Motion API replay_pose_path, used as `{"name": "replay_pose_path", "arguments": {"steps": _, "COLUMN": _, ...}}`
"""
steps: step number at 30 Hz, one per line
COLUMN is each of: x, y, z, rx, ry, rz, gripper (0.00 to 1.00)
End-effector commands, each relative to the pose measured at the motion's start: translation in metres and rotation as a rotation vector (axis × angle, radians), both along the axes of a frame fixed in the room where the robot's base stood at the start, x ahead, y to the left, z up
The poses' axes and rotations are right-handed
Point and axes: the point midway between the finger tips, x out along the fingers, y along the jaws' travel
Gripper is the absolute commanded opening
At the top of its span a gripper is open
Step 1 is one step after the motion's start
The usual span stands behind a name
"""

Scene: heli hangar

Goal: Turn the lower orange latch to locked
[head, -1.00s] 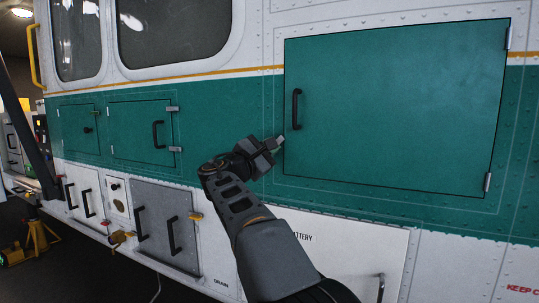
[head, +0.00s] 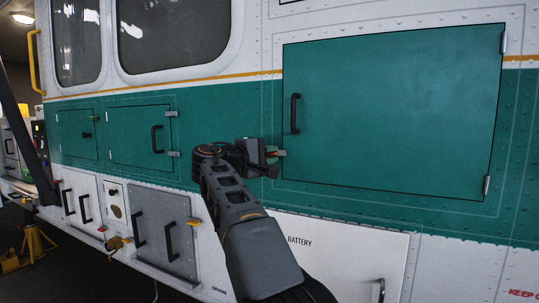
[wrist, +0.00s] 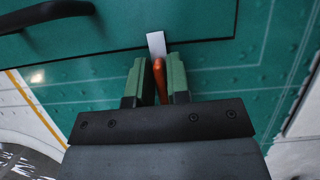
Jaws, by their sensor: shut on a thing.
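The orange latch (wrist: 159,78) lies between the two green finger pads of my gripper (wrist: 155,88) in the wrist view, with a pale grey tab (wrist: 156,43) beyond it that reaches over the edge of the green door. In the head view my gripper (head: 273,157) is at the lower left edge of the large green door (head: 390,110), and the tab (head: 282,153) shows level there, touching or overlapping the door edge. The gripper is shut on the latch and hides most of it in the head view.
The large door has a black handle (head: 295,113) above the gripper and hinges on its right. A white battery panel (head: 340,255) is below. A grey panel (head: 160,225) with black handles and a yellow-orange fitting (head: 193,223) is at lower left.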

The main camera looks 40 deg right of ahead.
Motion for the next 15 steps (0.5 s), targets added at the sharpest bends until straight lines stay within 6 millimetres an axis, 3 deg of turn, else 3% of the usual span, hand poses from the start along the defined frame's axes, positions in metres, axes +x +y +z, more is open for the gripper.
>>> {"name": "replay_pose_path", "arguments": {"steps": 15, "x": 0.0001, "y": 0.0000, "z": -0.0011, "rx": 0.027, "ry": -0.047, "rz": 0.000, "gripper": 0.00}}
